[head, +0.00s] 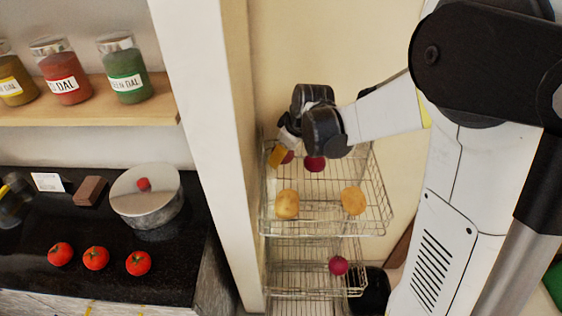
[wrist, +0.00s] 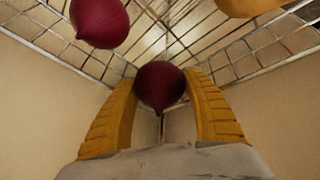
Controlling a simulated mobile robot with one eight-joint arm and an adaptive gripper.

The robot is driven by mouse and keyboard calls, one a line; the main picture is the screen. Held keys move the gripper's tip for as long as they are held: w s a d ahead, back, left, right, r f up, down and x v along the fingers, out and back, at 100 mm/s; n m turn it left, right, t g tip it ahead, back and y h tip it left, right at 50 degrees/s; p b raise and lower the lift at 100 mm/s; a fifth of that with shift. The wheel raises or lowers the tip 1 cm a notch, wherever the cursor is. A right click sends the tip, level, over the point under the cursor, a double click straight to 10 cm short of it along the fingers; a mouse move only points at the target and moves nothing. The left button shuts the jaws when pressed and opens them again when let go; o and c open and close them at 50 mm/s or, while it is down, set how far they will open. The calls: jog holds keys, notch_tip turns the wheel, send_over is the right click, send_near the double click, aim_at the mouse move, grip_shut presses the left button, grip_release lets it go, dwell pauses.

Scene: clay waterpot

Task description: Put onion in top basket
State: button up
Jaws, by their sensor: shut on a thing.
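My gripper (wrist: 162,110) is shut on a dark red onion (wrist: 160,86), which sits between the two yellow fingers in the wrist view. In the head view my gripper (head: 280,157) is over the back left of the top wire basket (head: 325,228), and the held onion (head: 288,157) shows only in part beside a finger. Another red onion (head: 315,163) lies in the top basket, just right of my gripper; it also shows in the wrist view (wrist: 99,22). Two yellow-brown potatoes, one left (head: 287,204) and one right (head: 353,201), lie towards the basket's front.
A lower basket (head: 300,285) holds a red onion (head: 338,265). A white wall post (head: 195,130) stands close left of the baskets. Left of it, a black counter (head: 105,280) bears tomatoes (head: 96,258) and a metal pot (head: 150,205), under a shelf with jars (head: 125,75).

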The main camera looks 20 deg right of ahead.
aim_at(283, 169)
jog(key=shift+f+b, duration=0.85)
jog(key=shift+f, duration=1)
jog(key=shift+f, duration=0.15)
jog(key=o, duration=0.9)
